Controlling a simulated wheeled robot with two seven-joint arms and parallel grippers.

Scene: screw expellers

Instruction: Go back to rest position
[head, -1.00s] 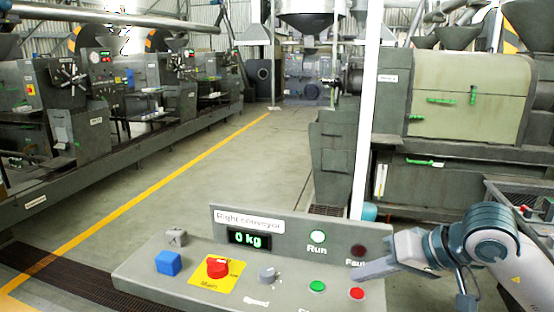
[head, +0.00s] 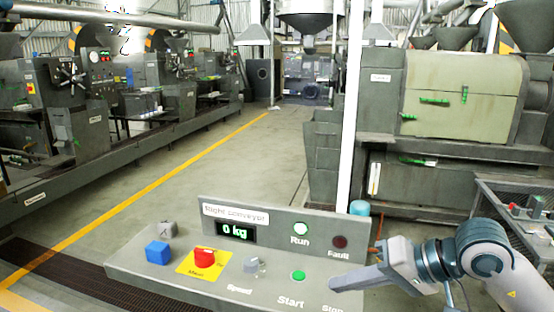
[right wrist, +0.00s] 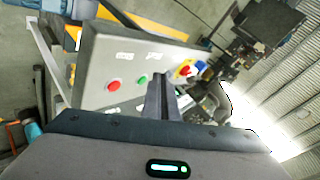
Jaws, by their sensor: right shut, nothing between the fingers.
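My right gripper (head: 338,284) is shut and empty over the right side of the grey control panel (head: 130,272), near the green Start button (head: 298,275). The Stop button is hidden behind it in the head view. In the right wrist view the shut fingers (right wrist: 161,82) point at the tilted panel (right wrist: 95,68), with the red Stop button (right wrist: 113,86) and green Start button (right wrist: 143,79) to their left. I cannot tell whether the fingers touch the panel. My left gripper is in neither view.
Machines line both sides. The floor (head: 215,165) between is clear.

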